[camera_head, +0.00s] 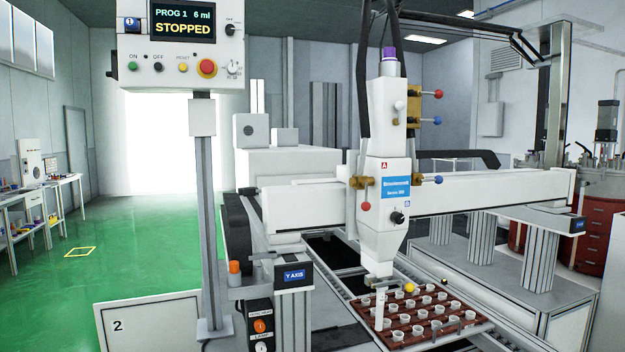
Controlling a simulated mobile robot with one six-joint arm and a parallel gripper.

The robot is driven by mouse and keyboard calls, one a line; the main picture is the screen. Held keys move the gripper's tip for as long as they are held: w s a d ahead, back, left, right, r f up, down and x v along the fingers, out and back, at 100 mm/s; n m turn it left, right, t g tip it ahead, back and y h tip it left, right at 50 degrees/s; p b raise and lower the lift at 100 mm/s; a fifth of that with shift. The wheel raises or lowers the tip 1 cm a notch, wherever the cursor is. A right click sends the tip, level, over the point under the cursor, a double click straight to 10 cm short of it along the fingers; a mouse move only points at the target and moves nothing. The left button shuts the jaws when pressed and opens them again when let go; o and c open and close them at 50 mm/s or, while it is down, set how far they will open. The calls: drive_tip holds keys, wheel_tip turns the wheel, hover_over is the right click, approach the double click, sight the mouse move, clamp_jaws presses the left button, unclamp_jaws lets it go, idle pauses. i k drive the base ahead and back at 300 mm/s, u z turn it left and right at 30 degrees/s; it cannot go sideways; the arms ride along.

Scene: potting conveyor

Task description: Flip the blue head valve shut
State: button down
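The white dosing head (388,195) stands at centre right in the head view, on the gantry. Two blue ball-tipped valve levers show on its right side. The upper blue lever (437,120) sticks out to the right from a brass block (413,108), below a red-tipped lever (438,94). The lower blue lever (438,180) sticks out to the right from a brass valve body (416,180) beside the blue label. Both look roughly level; I cannot tell open from shut. Another red-tipped lever (366,205) hangs at the head's left. My gripper is not in view.
The control panel (183,40) reads STOPPED and stands on a post at left. A tray of small white pots (405,336) lies under the nozzle. The white gantry beam (475,200) crosses behind the head. The green floor (130,250) at left is mostly clear.

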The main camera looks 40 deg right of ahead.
sight(439, 178)
drive_tip(key=z, duration=1.8)
